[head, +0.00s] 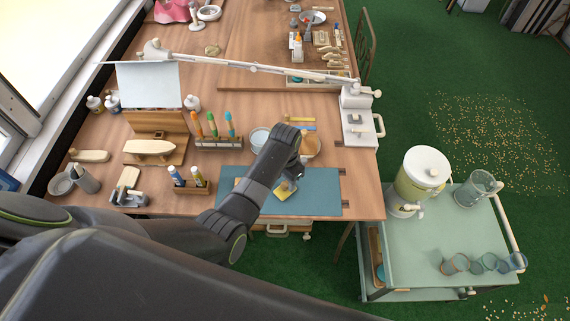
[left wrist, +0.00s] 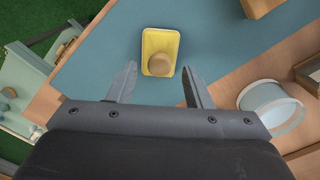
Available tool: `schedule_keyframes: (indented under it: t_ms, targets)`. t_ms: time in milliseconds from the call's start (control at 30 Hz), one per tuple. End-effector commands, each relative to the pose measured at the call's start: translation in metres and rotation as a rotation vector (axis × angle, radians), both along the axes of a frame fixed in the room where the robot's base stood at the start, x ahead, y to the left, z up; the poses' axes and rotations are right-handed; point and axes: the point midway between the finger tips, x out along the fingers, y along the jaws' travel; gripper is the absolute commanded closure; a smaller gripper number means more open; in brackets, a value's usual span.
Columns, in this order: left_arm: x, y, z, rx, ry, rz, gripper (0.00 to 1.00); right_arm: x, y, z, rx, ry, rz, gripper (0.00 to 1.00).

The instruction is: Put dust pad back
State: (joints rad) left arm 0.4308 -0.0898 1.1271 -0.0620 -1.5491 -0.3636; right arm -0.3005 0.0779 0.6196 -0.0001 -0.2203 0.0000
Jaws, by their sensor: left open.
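The dust pad is a yellow rectangular pad with a round wooden knob. It lies on the blue mat (head: 325,203) at the front of the wooden workbench. In the head view the dust pad (head: 284,190) shows just below my left gripper (head: 294,178), partly covered by it. In the left wrist view the dust pad (left wrist: 158,42) lies just beyond the tips of my left gripper (left wrist: 160,72). The fingers are spread with nothing between them, and the knob lines up with the gap. My right gripper is not in view.
Bottle racks (head: 219,143) stand to the left. A white lamp arm (head: 250,68) spans the bench. A green cart (head: 430,253) with a dispenser stands right. The mat's right part is clear.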

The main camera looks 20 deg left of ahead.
Motion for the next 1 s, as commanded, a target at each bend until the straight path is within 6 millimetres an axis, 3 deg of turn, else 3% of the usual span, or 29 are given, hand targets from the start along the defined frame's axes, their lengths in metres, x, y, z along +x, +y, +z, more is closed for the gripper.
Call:
schedule_keyframes:
  t_ms: [300, 500, 1000]
  targets:
    - [0.001, -0.001, 0.061, -0.002, -0.005, -0.001, 0.55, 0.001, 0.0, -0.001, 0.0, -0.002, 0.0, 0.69]
    - [0.001, -0.001, 0.086, -0.001, -0.003, -0.001, 0.55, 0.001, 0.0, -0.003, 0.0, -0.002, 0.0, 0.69]
    - [0.001, -0.001, 0.094, 0.0, 0.0, -0.001, 0.55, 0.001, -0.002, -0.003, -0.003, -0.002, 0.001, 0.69]
